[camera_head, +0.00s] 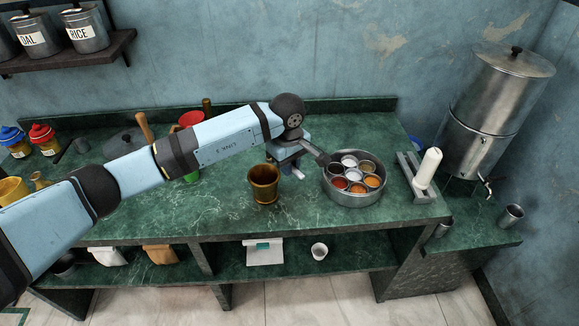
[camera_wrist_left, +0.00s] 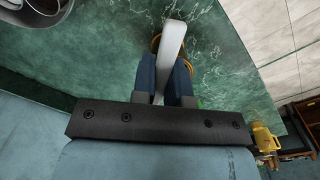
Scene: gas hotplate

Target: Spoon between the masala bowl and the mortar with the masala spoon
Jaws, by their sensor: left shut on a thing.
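The round steel masala bowl (camera_head: 354,198) stands on the green counter and holds several small cups of coloured spices. The brass mortar (camera_head: 264,184) stands upright to its left. My left gripper (camera_head: 291,166) is over the gap between them, pointing down. In the left wrist view my left gripper (camera_wrist_left: 166,76) is shut on a pale grey spoon (camera_wrist_left: 172,45), whose broad handle stands out between the fingers. The spoon's far end is hard to make out. The mortar's rim (camera_wrist_left: 155,42) shows partly behind it, and the masala bowl's edge (camera_wrist_left: 62,14) is at the upper left.
A white bottle-like object (camera_head: 428,168) stands on a grey stand to the right of the masala bowl. A large steel water dispenser (camera_head: 490,110) is at the far right. My left arm covers part of the counter's left side. The counter in front of the mortar is clear.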

